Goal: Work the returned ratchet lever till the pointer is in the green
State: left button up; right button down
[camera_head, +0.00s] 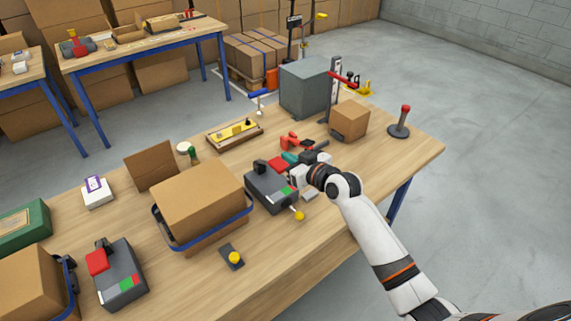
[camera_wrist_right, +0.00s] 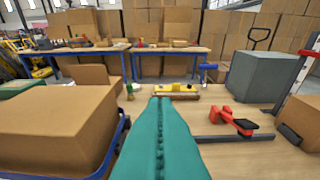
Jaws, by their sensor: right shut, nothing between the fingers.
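A dark grey box (camera_head: 268,192) stands mid-table with a black part on top and a small green patch on its front. A lever with a yellow knob (camera_head: 299,215) sticks out low at its front right. The pointer is too small to make out. A similar grey box (camera_head: 120,283) with a red top block and a white, green and red strip stands at the near left. My right gripper (camera_head: 290,158) is just behind the middle box, apart from the yellow knob. Its teal fingers (camera_wrist_right: 160,130) are shut with nothing between them. My left gripper is not in view.
A carton in a blue-rimmed tray (camera_head: 205,243) stands left of the middle box. A red tool (camera_head: 290,141), a yellow level (camera_head: 235,133), a grey cabinet (camera_head: 304,88) and a small carton (camera_head: 350,121) lie beyond. A red-knobbed stand (camera_head: 400,122) is at the far right.

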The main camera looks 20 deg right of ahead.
aim_at(270, 165)
jog(key=shift+w+a+f, duration=0.1)
jog(key=shift+w+f, duration=0.2)
jog(key=shift+f, duration=0.45)
jog(key=shift+w+a+f, duration=0.1)
jog(key=shift+w+f, duration=0.2)
jog(key=shift+f, duration=0.5)
jog(key=shift+w+a+f, duration=0.1)
jog(key=shift+w+f, duration=0.2)
jog(key=shift+f, duration=0.45)
